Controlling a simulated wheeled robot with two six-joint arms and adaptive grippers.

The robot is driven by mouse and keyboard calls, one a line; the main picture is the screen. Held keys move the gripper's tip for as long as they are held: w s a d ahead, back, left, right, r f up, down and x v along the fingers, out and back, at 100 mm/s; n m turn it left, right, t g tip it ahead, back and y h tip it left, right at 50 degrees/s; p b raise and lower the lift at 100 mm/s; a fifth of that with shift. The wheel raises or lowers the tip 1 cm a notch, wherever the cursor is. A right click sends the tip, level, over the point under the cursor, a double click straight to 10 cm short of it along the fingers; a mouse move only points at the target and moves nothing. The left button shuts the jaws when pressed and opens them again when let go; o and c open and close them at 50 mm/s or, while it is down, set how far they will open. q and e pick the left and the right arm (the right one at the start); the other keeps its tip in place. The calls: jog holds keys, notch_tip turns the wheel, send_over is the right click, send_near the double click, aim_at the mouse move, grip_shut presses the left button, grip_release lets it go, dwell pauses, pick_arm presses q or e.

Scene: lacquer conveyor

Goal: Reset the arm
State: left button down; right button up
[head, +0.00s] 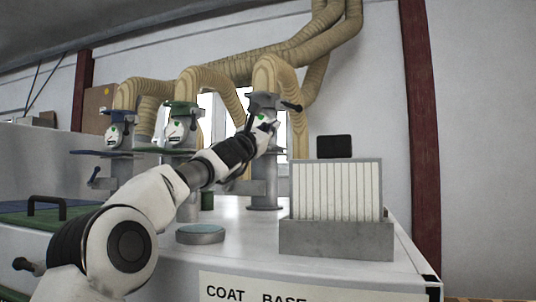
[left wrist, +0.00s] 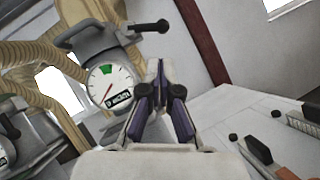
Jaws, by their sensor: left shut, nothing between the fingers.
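My left arm reaches from the lower left of the head view to the rightmost duct unit. Its gripper (head: 266,123) is in front of that unit, near its dial. In the left wrist view the gripper (left wrist: 159,72) is shut, its dark purple-grey fingers together with nothing between them. A round white gauge (left wrist: 108,85) with a green sector is just left of the fingers. A black-handled lever (left wrist: 148,27) is above them; the same lever shows in the head view (head: 291,106). Whether the gripper touches the unit I cannot tell. My right gripper is not in view.
Two more gauged duct units (head: 179,130) (head: 115,134) stand to the left under tan hoses (head: 225,70). A rack of white panels (head: 335,190) in a grey base stands at right. A round grey-green disc (head: 200,234) lies on the white counter (head: 240,228).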

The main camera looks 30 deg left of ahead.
pick_arm(q)
jog(key=s, duration=0.2)
jog(key=b, duration=0.1)
jog(key=shift+s+f, duration=0.25)
jog(key=shift+s, duration=0.15)
jog(key=shift+r, duration=0.1)
